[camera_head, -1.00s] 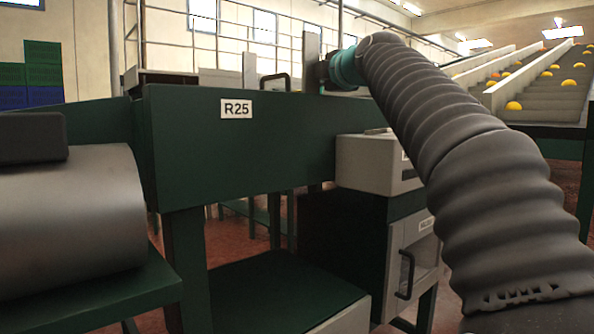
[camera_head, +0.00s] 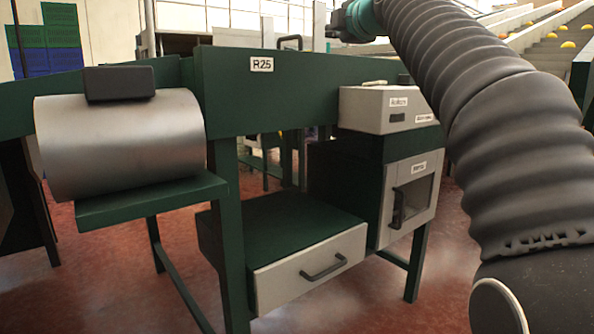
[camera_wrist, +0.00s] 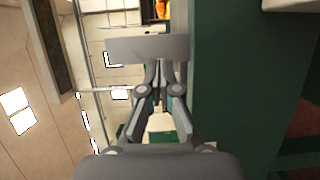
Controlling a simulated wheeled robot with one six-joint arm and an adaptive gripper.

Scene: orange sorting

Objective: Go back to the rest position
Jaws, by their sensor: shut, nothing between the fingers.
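My gripper (camera_head: 335,30) is at the top of the head view, at the end of my dark ribbed arm, above the far side of the green R25 station (camera_head: 225,95). In the wrist view my gripper (camera_wrist: 158,68) has its fingers together with nothing seen between them. A flat grey plate (camera_wrist: 125,49) lies across the view by the fingertips; I cannot tell whether they touch it.
A metal cylinder (camera_head: 120,145) with a dark block on top sits on a green shelf at left. Stepped ramps with oranges (camera_head: 567,44) are at upper right. Red floor shows in front.

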